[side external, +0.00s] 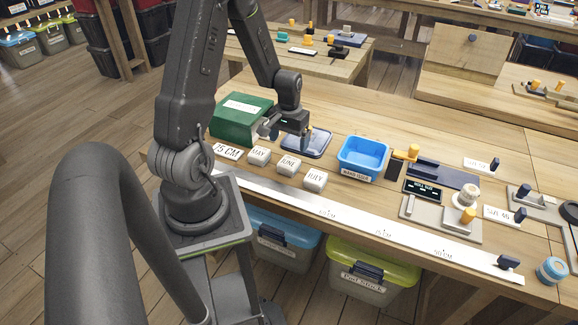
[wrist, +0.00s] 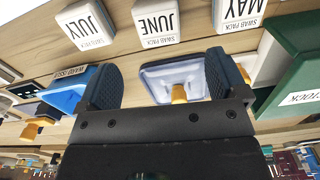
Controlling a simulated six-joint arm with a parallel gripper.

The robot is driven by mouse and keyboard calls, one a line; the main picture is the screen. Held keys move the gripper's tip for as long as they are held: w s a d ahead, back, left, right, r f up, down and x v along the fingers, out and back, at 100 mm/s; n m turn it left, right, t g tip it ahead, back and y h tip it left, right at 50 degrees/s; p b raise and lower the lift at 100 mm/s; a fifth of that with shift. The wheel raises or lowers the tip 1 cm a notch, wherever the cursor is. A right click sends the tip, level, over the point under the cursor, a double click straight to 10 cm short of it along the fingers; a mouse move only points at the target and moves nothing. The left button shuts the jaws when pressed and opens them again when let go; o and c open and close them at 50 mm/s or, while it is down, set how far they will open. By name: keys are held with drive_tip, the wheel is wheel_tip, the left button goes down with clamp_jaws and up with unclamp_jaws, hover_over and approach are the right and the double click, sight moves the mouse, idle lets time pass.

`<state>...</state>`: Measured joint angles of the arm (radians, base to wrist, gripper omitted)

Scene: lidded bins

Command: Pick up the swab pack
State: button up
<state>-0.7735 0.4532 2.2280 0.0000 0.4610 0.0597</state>
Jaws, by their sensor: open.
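Three small white swab packs stand in a row on the wooden bench: MAY (side external: 259,156), JUNE (side external: 288,165) and JULY (side external: 315,180). In the wrist view JULY (wrist: 86,25), JUNE (wrist: 156,22) and MAY (wrist: 238,12) lie along the top, labels reading "SWAB PACK". My gripper (side external: 272,131) is above the bench, behind the row and near the green box. In the wrist view my gripper (wrist: 161,64) has its fingers wide apart with nothing held. A pale, blue-rimmed lid (wrist: 155,72) with an orange knob shows beyond the fingers, apart from them.
The green box (side external: 238,118) stands left of my gripper. The lid (side external: 318,143) lies right of it. An open blue bin (side external: 363,160) labelled WARD ISSUE is farther right. A long white ruler strip (side external: 370,229) runs along the front edge. Devices crowd the right side.

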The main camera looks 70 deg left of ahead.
sight(289, 161)
drive_tip(key=shift+s+d+f, duration=0.1)
drive_tip(key=shift+f, duration=2.1)
drive_tip(key=shift+d+f, duration=0.1)
drive_tip(key=shift+f, duration=2.1)
drive_tip(key=shift+c, duration=0.4)
drive_tip(key=c, duration=0.9)
